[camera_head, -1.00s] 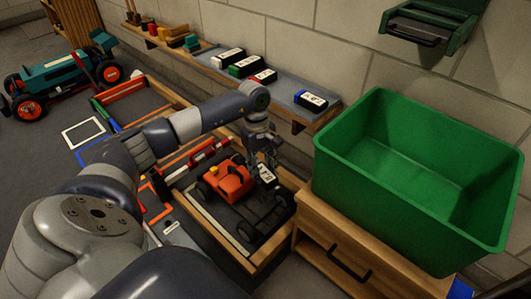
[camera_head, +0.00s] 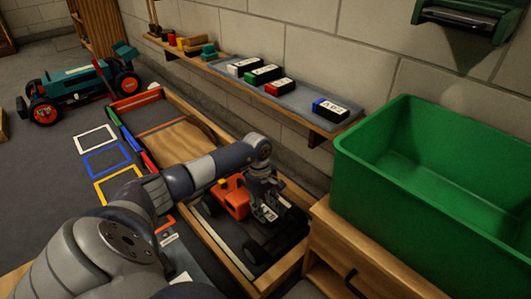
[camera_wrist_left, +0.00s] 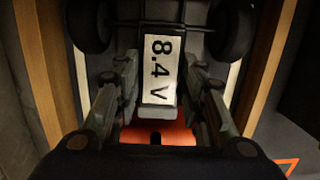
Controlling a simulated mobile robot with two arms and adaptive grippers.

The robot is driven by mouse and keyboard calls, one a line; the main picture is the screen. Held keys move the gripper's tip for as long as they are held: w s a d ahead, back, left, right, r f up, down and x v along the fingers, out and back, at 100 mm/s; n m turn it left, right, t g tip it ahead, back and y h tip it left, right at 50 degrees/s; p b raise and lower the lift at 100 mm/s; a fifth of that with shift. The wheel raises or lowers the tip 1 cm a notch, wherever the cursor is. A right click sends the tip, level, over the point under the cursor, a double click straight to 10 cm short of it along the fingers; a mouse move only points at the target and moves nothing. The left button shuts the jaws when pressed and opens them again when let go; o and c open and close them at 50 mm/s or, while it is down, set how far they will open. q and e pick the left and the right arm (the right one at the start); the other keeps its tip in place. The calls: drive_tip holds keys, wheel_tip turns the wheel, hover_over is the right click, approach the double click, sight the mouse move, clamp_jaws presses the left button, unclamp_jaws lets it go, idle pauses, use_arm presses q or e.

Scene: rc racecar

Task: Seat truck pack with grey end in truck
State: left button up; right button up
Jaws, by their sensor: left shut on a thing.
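The orange truck (camera_head: 234,196) stands in the wooden tray, with its dark open bed toward the near right. In the left wrist view its orange body (camera_wrist_left: 158,132) is at the bottom and its dark bed and wheels are at the top. My left gripper (camera_head: 268,212) is shut on a pack with a white "8.4 V" label (camera_wrist_left: 159,68), right over the truck bed. The fingers grip the pack from both sides. My right gripper is not in view.
Several packs with coloured ends (camera_head: 262,76) lie on a grey wall shelf (camera_head: 300,105). A large green bin (camera_head: 385,190) stands on a wooden cabinet at the right. The wooden tray rim (camera_head: 225,262) surrounds the truck closely. A teal buggy (camera_head: 85,83) is at the back left.

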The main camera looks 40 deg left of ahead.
use_arm(q)
drive_tip(key=shift+f+b, duration=1.35)
drive_tip(key=shift+f, duration=0.9)
drive_tip(key=shift+f, duration=0.3)
drive_tip(key=o, duration=1.2)
